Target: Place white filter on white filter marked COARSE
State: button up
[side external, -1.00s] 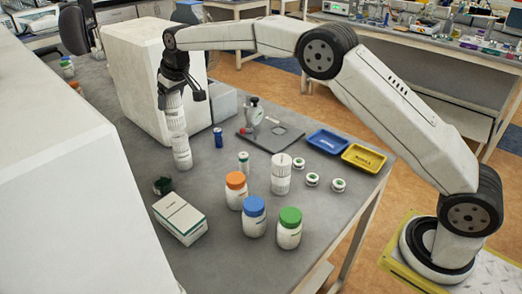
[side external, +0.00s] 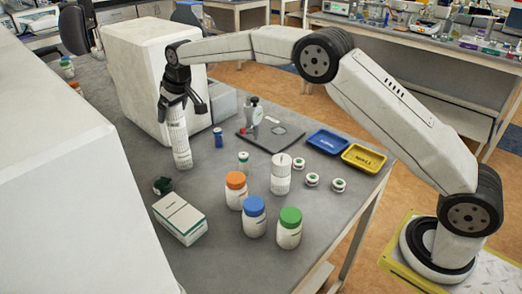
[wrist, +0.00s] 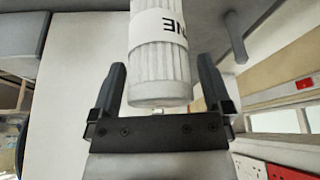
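A white ribbed filter (side external: 177,122) stands upright on top of another white filter (side external: 182,156) at the left of the bench. They form one column, leaning slightly in the side picture. In the wrist view the upper filter (wrist: 160,60) shows a white band with upside-down lettering, partly cut off, ending in "NE". My gripper (side external: 183,104) is over the column's top. Its fingers are spread on both sides of the upper filter, with gaps showing in the wrist view (wrist: 160,85). The lower filter's label is too small to read.
Another white ribbed container (side external: 281,176) stands mid-bench. Orange-capped (side external: 236,192), blue-capped (side external: 254,217) and green-capped (side external: 289,229) jars stand in front. A white carton (side external: 179,219) lies at front left. A large white machine (side external: 140,75) stands close behind the column. Blue (side external: 327,141) and yellow (side external: 363,158) trays lie right.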

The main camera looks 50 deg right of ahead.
jog(key=v, duration=1.2)
jog(key=shift+r, duration=0.15)
jog(key=shift+s, duration=0.1)
dwell(0.6)
jog(key=s+d+f, duration=0.3)
jog(key=s+f, duration=0.3)
jog(key=s, duration=0.5)
jog(key=s+d+f+m+g, duration=0.1)
jog(key=s+f, duration=0.5)
jog(key=s, duration=0.6)
jog(key=s+d+f+m, duration=0.1)
jog(key=s+d+f, duration=0.3)
jog(key=s, duration=0.7)
jog(key=shift+s+d+f+g+h, duration=0.3)
jog(key=shift+d+f+g+h, duration=0.1)
jog(key=shift+f, duration=0.6)
